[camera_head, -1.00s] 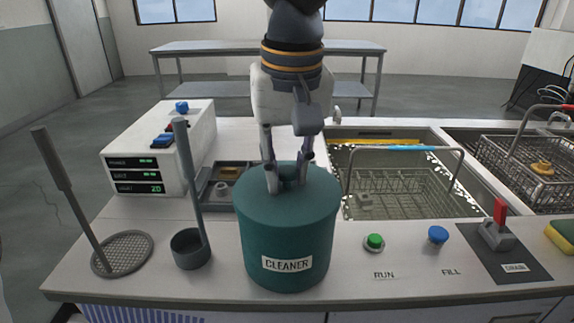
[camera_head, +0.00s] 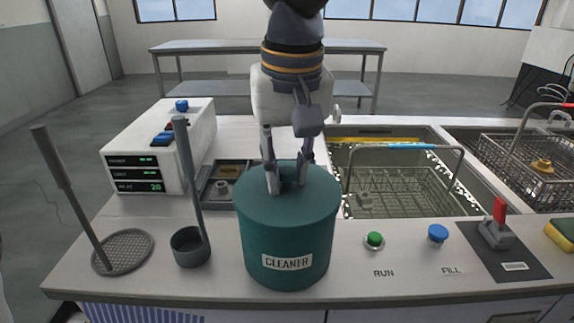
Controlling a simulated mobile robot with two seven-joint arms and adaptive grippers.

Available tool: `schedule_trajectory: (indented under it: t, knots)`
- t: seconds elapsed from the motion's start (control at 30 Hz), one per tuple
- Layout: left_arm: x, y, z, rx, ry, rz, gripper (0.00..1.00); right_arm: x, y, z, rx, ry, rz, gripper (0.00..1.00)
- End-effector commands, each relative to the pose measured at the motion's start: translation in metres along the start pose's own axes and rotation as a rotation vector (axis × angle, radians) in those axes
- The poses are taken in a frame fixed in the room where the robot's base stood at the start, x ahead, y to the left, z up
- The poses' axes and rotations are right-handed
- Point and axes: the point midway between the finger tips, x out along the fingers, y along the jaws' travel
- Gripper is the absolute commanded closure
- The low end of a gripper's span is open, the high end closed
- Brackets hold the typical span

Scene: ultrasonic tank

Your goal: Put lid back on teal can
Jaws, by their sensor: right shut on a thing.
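The teal can (camera_head: 288,240), labelled CLEANER, stands upright near the front edge of the counter. Its top (camera_head: 318,190) is teal and looks closed, so the lid appears to sit on the can; I cannot tell how tightly it is seated. My right gripper (camera_head: 288,187) comes down from above with its fingers on either side of the knob at the middle of the top, shut on the lid. The knob is partly hidden by the fingers. My left gripper is not in view.
A white control box (camera_head: 160,150), a round strainer (camera_head: 122,252) and a ladle cup (camera_head: 190,247) stand to the left. The tank with a wire basket (camera_head: 404,190) is at the right, behind a green button (camera_head: 374,240) and blue button (camera_head: 438,233).

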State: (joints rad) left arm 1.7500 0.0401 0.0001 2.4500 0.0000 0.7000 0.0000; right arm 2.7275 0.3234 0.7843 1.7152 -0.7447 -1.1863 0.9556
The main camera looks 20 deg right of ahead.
Motion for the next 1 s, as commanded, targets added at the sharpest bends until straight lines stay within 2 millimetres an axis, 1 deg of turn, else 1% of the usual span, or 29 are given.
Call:
schedule_trajectory:
  t: [0.33, 0.37, 0.4, 0.43, 0.67, 0.77, 1.0]
  knots:
    - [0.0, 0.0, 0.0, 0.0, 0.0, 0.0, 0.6, 0.0001, 0.0, -0.0001, 0.0, 0.001, 0.0, 1.0]
    - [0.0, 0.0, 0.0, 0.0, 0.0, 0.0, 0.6, 0.0001, 0.0, -0.0001, 0.0, 0.001, 0.0, 0.7]
    - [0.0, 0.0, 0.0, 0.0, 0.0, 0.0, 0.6, 0.0001, 0.0, -0.0001, 0.0, 0.001, 0.0, 0.61]
    - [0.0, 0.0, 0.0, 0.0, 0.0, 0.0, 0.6, 0.0001, 0.0, -0.0001, 0.0, 0.001, 0.0, 0.54]
    - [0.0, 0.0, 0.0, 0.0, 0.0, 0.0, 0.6, 0.0002, 0.0, -0.0001, 0.0, 0.001, 0.0, 0.54]
    - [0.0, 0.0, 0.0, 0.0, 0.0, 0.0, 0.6, 0.0003, 0.0, 0.0, 0.0, 0.0, 0.0, 0.34]
    - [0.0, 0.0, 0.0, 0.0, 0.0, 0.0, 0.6, 0.0002, 0.0, 0.0, 0.0, 0.0, 0.0, 0.34]
